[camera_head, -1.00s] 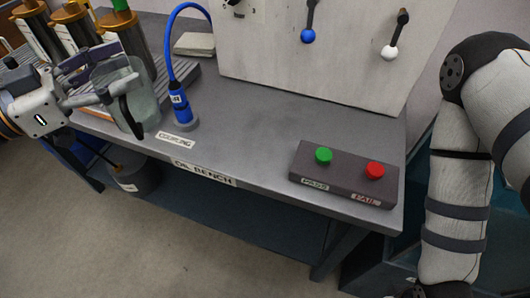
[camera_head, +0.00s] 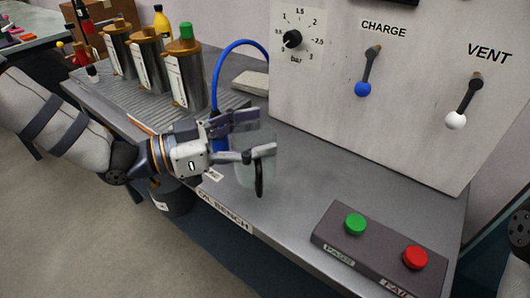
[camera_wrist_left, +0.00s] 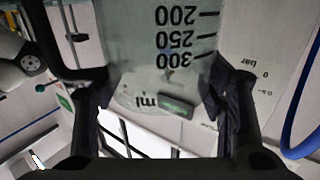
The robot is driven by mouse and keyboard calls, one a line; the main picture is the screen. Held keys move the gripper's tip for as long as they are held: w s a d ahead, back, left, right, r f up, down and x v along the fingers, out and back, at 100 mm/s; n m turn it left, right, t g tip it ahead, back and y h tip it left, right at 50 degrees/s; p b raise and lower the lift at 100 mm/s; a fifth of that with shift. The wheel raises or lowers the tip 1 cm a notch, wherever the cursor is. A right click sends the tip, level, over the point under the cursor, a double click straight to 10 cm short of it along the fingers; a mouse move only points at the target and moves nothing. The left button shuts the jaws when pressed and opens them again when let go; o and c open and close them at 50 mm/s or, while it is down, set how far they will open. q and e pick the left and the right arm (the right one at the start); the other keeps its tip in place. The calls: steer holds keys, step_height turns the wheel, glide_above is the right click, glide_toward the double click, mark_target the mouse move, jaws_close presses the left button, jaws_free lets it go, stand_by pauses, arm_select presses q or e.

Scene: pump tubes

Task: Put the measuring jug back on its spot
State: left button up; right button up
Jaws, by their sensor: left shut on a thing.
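The measuring jug (camera_head: 247,178) is a clear, greenish vessel with a dark handle. My left gripper (camera_head: 262,132) is shut on it, with fingers around its upper part. In the left wrist view the jug (camera_wrist_left: 160,50) fills the middle, with its ml scale upside down, between the fingers of my left gripper (camera_wrist_left: 165,115). The jug looks about upright over the oil bench (camera_head: 305,190), in front of the blue hose; I cannot tell whether its base touches the bench. No marked spot for it can be made out. My right gripper is out of view.
The blue hose (camera_head: 222,62) arches behind my gripper. Several metal cylinders (camera_head: 185,75) stand on a ribbed tray at the back left. A button box (camera_head: 375,255) sits at the front right, below the lever panel (camera_head: 420,120). The bench between jug and box is clear.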

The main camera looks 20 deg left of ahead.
arm_select(q)
steer(key=shift+w+d+f, duration=0.2)
steer(key=shift+d+f, duration=0.05)
steer(key=shift+f, duration=0.05)
steer(key=shift+w+d+f+b, duration=0.15)
steer(key=shift+f+b, duration=0.15)
steer(key=shift+f, duration=0.65)
steer(key=shift+d+f+b, duration=0.1)
steer(key=shift+f+b, duration=0.2)
steer(key=shift+f, duration=0.65)
steer(key=o, duration=1.4)
steer(key=shift+r, duration=0.1)
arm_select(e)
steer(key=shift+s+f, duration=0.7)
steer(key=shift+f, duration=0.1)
arm_select(q)
steer(key=shift+r, duration=0.3)
steer(key=p+v, duration=0.2)
steer(key=v, duration=1)
steer(key=shift+f, duration=0.15)
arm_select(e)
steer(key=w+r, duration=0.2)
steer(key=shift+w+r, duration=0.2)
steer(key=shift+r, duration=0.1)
